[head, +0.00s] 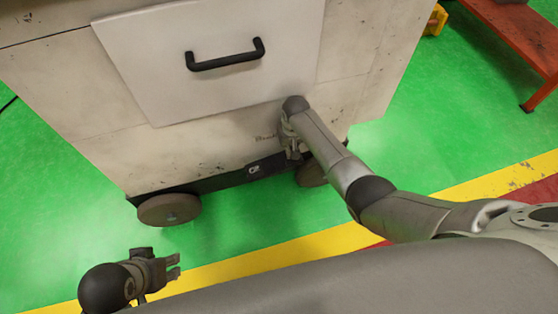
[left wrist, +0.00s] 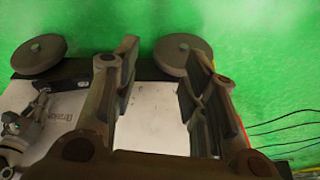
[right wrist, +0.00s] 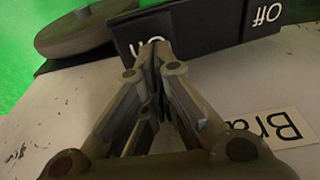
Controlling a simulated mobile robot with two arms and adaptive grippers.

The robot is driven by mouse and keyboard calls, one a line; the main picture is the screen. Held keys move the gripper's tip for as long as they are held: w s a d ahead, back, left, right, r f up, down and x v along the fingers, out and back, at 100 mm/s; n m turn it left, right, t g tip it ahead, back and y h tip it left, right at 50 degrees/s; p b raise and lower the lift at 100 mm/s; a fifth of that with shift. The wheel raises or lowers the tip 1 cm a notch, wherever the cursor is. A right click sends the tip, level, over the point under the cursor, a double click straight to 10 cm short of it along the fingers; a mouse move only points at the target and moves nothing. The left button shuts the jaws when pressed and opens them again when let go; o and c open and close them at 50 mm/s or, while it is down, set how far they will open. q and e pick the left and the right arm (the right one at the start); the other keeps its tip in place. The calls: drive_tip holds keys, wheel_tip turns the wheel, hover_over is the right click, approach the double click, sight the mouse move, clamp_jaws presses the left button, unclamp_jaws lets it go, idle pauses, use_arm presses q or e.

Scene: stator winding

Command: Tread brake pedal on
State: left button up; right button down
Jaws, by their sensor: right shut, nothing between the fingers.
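The black brake pedal (head: 265,168) sits low on the cart front between the wheels. In the right wrist view it has an "On" part (right wrist: 128,38) and an "Off" part (right wrist: 262,28). My right gripper (head: 291,153) points down beside the pedal. Its closed, empty fingertips (right wrist: 155,50) overlap the "On" lettering and hide part of it. I cannot tell whether they touch the pedal. My left gripper (head: 176,267) is open and empty, apart from the cart at the lower left. Its spread fingers (left wrist: 165,70) show in the left wrist view.
The pale cart (head: 90,100) has a drawer with a black handle (head: 225,61). Brown wheels (head: 168,209) stand below. A "Brake" label (right wrist: 275,128), partly cut off, is near the pedal. A red bench (head: 520,35) stands at the upper right. Green floor lies open around the cart.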

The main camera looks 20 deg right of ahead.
use_arm(q)
drive_tip(key=shift+w+d+r+t+b, duration=0.1)
drive_tip(key=shift+w+d+t+b, duration=0.15)
drive_tip(key=shift+w, duration=0.35)
drive_tip(key=shift+w+d+r+t+b, duration=0.1)
drive_tip(key=shift+w+t, duration=0.25)
drive_tip(key=shift+w, duration=0.25)
drive_tip(key=shift+w+d+r+t+b, duration=0.1)
drive_tip(key=shift+w+d+t+b, duration=0.15)
drive_tip(key=shift+w, duration=0.35)
use_arm(e)
drive_tip(key=shift+f, duration=0.75)
